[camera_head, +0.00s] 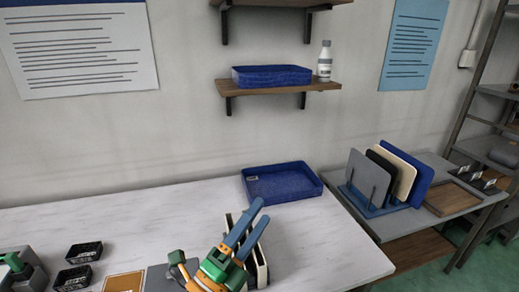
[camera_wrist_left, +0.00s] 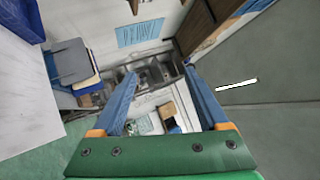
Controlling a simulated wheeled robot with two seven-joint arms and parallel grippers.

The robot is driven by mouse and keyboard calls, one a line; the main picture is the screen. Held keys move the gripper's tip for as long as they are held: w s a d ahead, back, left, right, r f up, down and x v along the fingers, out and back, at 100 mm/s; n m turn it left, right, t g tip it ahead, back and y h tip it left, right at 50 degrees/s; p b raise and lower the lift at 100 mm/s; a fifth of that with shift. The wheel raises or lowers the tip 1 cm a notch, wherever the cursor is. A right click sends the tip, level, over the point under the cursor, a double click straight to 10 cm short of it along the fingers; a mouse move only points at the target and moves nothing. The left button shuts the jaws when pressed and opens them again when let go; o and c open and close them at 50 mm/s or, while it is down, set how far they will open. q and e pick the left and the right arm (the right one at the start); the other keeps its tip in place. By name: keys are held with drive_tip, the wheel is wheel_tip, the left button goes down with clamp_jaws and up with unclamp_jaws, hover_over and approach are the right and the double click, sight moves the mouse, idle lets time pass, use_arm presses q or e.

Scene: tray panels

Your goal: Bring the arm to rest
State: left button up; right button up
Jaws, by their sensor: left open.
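My left gripper (camera_head: 260,212) is at the bottom middle of the head view, above the white table. Its two blue fingers are apart and point up and to the right. In the left wrist view, the fingers (camera_wrist_left: 162,75) are spread with nothing held between them. Part of a holder with upright panels (camera_head: 262,268) shows just behind and beside the gripper; the gripper hides some of it. I cannot tell from the head view whether they touch. My right gripper is not in view.
A blue tray (camera_head: 283,193) lies at the table's back right. Another blue tray (camera_head: 272,77) and a white bottle (camera_head: 325,62) stand on the wall shelf. A rack of panels (camera_head: 375,211) stands on the side table. Small black bins (camera_head: 83,252) are at left. The table's right front is clear.

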use_arm(q)
drive_tip(key=s+a+f+n+g+y, duration=0.3)
drive_tip(key=a+f+n+g+y, duration=0.1)
drive_tip(key=a+f+n+y, duration=1.35)
drive_tip(key=s+f+n+g+h, duration=0.2)
drive_tip(key=s+f+n+g, duration=0.25)
drive_tip(key=s, duration=0.45)
drive_tip(key=s+f+n+g+h, duration=0.1)
drive_tip(key=s+f+n+g, duration=0.2)
drive_tip(key=s+f+g, duration=0.45)
drive_tip(key=s+f, duration=0.2)
drive_tip(key=f, duration=0.7)
drive_tip(key=s+f, duration=0.3)
drive_tip(key=f, duration=0.5)
drive_tip(key=s+a+f, duration=0.2)
drive_tip(key=s+f, duration=0.7)
drive_tip(key=s, duration=0.2)
drive_tip(key=shift+a+m, duration=0.3)
drive_tip(key=shift+a, duration=0.05)
